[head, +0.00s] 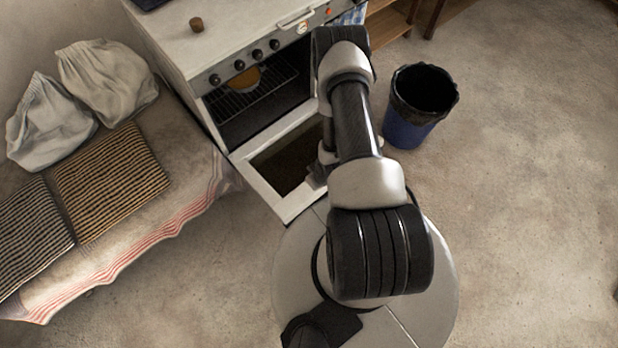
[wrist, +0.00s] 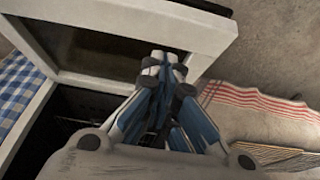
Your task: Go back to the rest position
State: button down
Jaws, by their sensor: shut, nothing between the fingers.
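My gripper (wrist: 165,64) is in the wrist view, its blue and grey fingers closed together with nothing between them. It shows against the lowered oven door (wrist: 110,20), which has a white frame and a dark pane. In the head view the arm reaches up the picture in front of the oven, and it mostly hides the gripper. The oven door (head: 262,187) hangs open there, just left of the arm.
The white oven (head: 180,60) has a rack inside with an orange-yellow dish (head: 243,79) on it. A blue bin (head: 408,132) with a black liner stands right of the arm. A bench with a striped cloth (head: 150,246) and cushions is left. The floor at right is clear.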

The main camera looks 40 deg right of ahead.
jog(key=v, duration=0.2)
jog(key=shift+s+r, duration=0.2)
jog(key=shift+s, duration=0.2)
